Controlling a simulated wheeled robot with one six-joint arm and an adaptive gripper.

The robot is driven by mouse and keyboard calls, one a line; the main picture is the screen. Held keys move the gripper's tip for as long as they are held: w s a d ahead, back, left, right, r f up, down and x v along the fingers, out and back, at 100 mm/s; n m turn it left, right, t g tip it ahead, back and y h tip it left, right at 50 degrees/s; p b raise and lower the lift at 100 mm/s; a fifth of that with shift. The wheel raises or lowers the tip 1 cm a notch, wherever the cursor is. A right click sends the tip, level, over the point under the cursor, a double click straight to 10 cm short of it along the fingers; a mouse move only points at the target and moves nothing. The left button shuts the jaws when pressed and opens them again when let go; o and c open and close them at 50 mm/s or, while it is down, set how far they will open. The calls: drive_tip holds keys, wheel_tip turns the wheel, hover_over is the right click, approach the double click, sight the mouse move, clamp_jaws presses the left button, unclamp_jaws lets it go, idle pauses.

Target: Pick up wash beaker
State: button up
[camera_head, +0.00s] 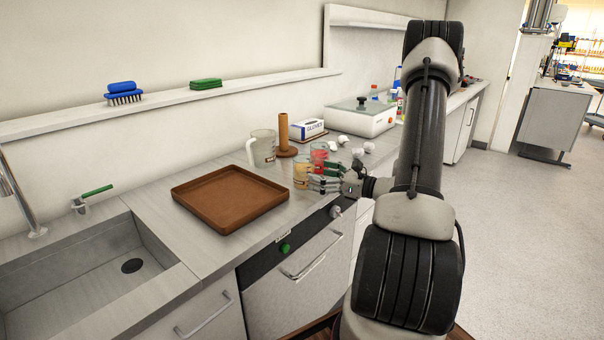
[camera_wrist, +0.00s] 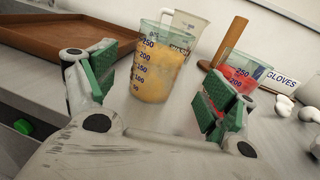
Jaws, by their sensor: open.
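A clear beaker with orange liquid (camera_head: 300,176) stands upright on the counter; it also shows in the wrist view (camera_wrist: 158,72), with blue volume marks. My gripper (camera_head: 322,183) is open, its green-padded fingers (camera_wrist: 160,88) spread with the orange beaker between and just beyond them in the wrist view. I cannot tell whether the pads touch it. A beaker with red liquid (camera_head: 319,150) stands behind, and in the wrist view it (camera_wrist: 240,70) is partly hidden by the right finger. A larger clear jug with a handle (camera_head: 264,150) stands farther back, its dark label partly hidden (camera_wrist: 182,40).
A brown tray (camera_head: 228,227) lies left of the beakers, near the sink (camera_head: 95,255). A brown post on a round base (camera_head: 283,130), a gloves box (camera_head: 308,129), small white items (camera_head: 343,139) and a white appliance (camera_head: 362,118) stand behind and right.

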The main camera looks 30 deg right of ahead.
drive_tip(key=x, duration=0.4)
drive_tip(key=shift+f, duration=0.1)
drive_tip(key=c, duration=1.3)
wheel_tip(320, 180, up, 11)
drive_tip(key=shift+r, duration=0.1)
drive_tip(key=shift+s+a, duration=2.15)
drive_tip(key=shift+s, duration=5.1)
drive_tip(key=shift+r, duration=2.5)
